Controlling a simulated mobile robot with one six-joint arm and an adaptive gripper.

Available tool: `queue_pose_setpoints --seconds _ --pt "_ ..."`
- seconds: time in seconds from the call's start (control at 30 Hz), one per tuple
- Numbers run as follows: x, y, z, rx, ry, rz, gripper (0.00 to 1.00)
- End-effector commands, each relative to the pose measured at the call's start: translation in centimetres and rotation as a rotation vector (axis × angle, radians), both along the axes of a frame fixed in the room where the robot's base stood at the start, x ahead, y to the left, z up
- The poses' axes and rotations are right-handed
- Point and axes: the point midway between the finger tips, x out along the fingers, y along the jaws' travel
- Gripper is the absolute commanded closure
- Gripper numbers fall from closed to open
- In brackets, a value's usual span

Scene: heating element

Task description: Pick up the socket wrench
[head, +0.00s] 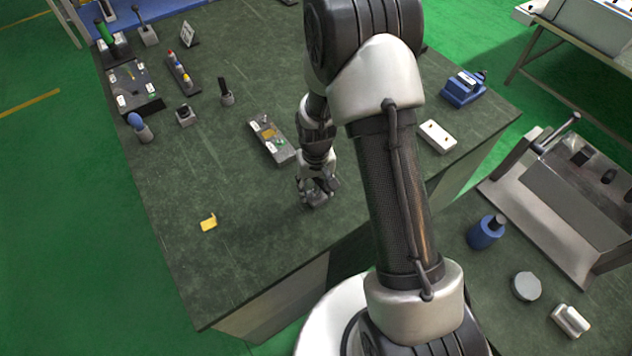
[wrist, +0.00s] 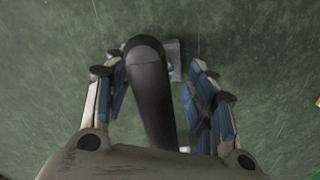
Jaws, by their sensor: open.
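In the wrist view, a black handle with a rounded end (wrist: 150,85) points up toward the camera, between the spread fingers of my gripper (wrist: 156,68). It looks like the socket wrench, but its lower part is hidden. A small grey block (wrist: 174,52) shows behind it at the table. The fingers stand to the left and right of the handle, with visible gaps on both sides. In the head view my gripper (head: 315,196) is low over the green table; the handle cannot be made out there.
On the green table (head: 240,270) are a small yellow piece (head: 209,223), a grey tray with small parts (head: 271,139) and a white box (head: 437,136). A holder with a black upright handle (head: 227,98) stands further left. The front left of the table is mostly clear.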

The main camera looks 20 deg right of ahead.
Motion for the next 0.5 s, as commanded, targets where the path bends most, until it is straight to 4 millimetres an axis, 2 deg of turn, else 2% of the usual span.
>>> queue_pose_setpoints --seconds 0.07,0.27,0.5 --pt "0.02 0.01 -0.61 0.0 0.0 0.0 0.49" --pt "0.05 0.01 -0.5 0.0 -0.001 0.0 0.49" --pt "0.05 0.0 -0.48 0.0 -0.001 0.0 0.65"
